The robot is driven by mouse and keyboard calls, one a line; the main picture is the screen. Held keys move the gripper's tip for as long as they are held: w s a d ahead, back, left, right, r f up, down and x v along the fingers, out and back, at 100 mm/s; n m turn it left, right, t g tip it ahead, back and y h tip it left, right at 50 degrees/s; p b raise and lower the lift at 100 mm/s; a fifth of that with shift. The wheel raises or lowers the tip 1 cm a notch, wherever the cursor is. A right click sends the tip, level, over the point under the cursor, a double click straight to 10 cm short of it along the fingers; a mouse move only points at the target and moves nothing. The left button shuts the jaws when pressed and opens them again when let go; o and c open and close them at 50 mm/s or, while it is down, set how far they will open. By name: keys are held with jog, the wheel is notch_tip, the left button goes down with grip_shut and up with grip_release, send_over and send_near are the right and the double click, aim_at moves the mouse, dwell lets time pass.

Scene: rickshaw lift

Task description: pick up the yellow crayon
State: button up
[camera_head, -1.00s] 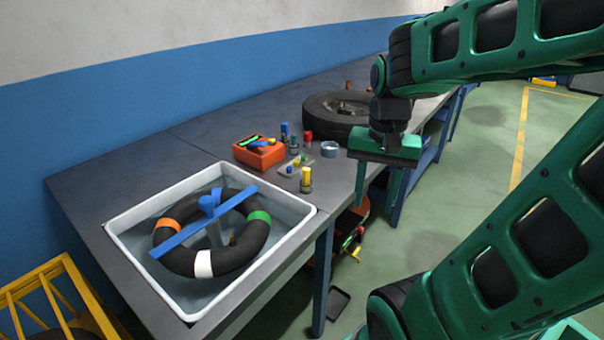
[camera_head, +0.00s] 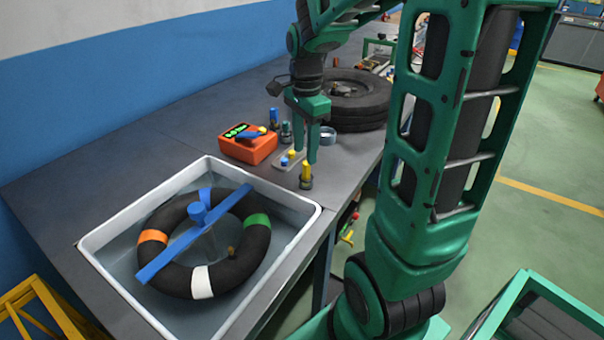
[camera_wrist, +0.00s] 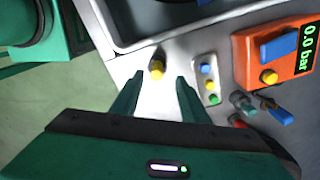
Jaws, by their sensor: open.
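The yellow crayon (camera_head: 306,170) stands upright on the workbench near its front edge, with a dark lower end. It also shows in the wrist view (camera_wrist: 157,68), just beyond the fingertips and about midway between them. My gripper (camera_head: 305,155) is open and empty, pointing down over the bench, slightly behind the crayon in the head view. Its two green fingers show in the wrist view (camera_wrist: 159,80) with bare bench between them. I cannot tell the exact height of the fingertips over the bench.
A small plate with coloured knobs (camera_head: 287,160), an orange gauge box (camera_head: 249,148) and blue (camera_head: 273,117) and teal (camera_head: 286,133) pieces stand left of my gripper. A black tyre (camera_head: 360,105) lies behind. A white basin (camera_head: 310,222) is in front. The bench edge is close on the right.

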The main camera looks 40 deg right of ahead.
aim_at(306, 166)
jog(key=shift+s+f, duration=0.15)
jog(key=shift+f, duration=1.35)
jog(key=shift+s+f, duration=0.1)
jog(key=shift+f, duration=1.4)
grip_shut()
